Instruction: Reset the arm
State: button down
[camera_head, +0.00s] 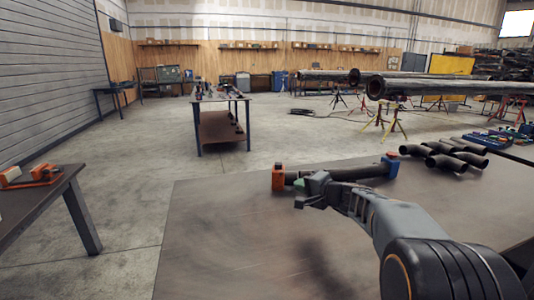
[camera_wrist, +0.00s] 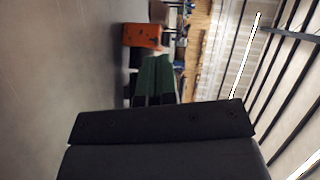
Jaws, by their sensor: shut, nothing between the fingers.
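My arm reaches in from the lower right of the head view, over the table (camera_head: 215,255). My gripper (camera_head: 299,193) is shut and empty, at the near side of a dark pipe (camera_head: 350,174). The pipe lies between an orange clamp block (camera_head: 278,178) on its left and a blue block (camera_head: 391,164) on its right. In the wrist view the shut green fingers (camera_wrist: 156,75) point toward the orange clamp block (camera_wrist: 143,36). I cannot tell how far the fingertips are from the pipe.
Several dark pipe elbows (camera_head: 448,158) lie on the table to the right of the blue block. A side table (camera_head: 50,190) with orange tools stands at the left. Another table (camera_head: 221,98) stands farther back. The table's left and front parts are clear.

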jog(key=s+a+r+n+g+h+p, duration=0.1)
jog(key=s+a+r+n+g+p, duration=0.15)
jog(key=s, duration=0.45)
jog(key=s+a+r+n+g+h+p, duration=0.1)
jog(key=s+a+n+g+p, duration=0.25)
jog(key=s, duration=0.45)
jog(key=s+d+n+g+h+p, duration=0.1)
jog(key=s+d+h+p, duration=0.2)
jog(key=s, duration=0.4)
jog(key=s+d+n+g+h+p, duration=0.2)
jog(key=s+d+h+p, duration=0.2)
jog(key=s, duration=0.4)
jog(key=shift+s+r+p, duration=0.2)
jog(key=shift+p, duration=0.6)
jog(key=c, duration=1.8)
grip_release()
jog(key=shift+c, duration=0.2)
